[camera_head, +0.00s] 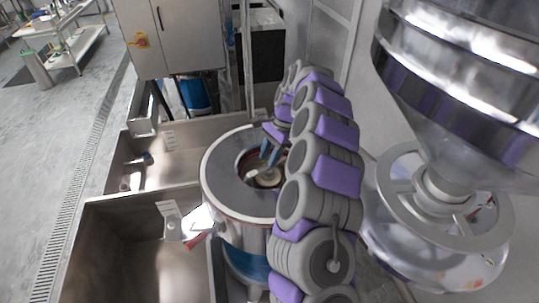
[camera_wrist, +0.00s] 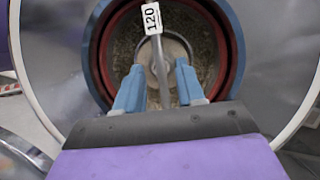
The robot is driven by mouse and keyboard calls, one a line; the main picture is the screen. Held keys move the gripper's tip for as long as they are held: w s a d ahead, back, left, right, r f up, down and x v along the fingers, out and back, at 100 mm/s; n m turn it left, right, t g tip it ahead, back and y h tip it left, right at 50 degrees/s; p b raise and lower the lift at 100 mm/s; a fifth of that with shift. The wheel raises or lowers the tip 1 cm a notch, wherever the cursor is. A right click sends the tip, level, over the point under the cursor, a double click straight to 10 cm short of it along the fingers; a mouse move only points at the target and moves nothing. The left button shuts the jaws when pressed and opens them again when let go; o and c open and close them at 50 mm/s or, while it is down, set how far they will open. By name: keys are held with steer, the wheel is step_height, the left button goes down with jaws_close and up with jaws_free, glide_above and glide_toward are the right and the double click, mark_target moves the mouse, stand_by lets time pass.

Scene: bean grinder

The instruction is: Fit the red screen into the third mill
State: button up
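The mill (camera_head: 222,170) is a grey, round-topped drum at the centre of the head view. In the wrist view, a red ring (camera_wrist: 103,55), apparently the red screen, sits inside the mill's round opening, within a blue rim (camera_wrist: 91,52). A metal rod (camera_wrist: 159,65) with a white tag marked 120 (camera_wrist: 151,18) crosses the opening. My gripper (camera_wrist: 159,78) points into the opening. Its blue fingers are apart, one on each side of the rod, with visible gaps. In the head view my gripper (camera_head: 269,152) is at the opening, and my arm hides the mill's right side.
Steel sinks (camera_head: 120,240) lie to the left of the mill. A large shiny metal hopper (camera_head: 455,90) stands close on the right, beside my arm. A grey cabinet (camera_head: 180,38) is behind. Open floor (camera_head: 60,125) lies at the far left.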

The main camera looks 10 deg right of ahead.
steer(key=v, duration=0.7)
steer(key=shift+r, duration=0.2)
steer(key=shift+d, duration=0.1)
stand_by(0.5)
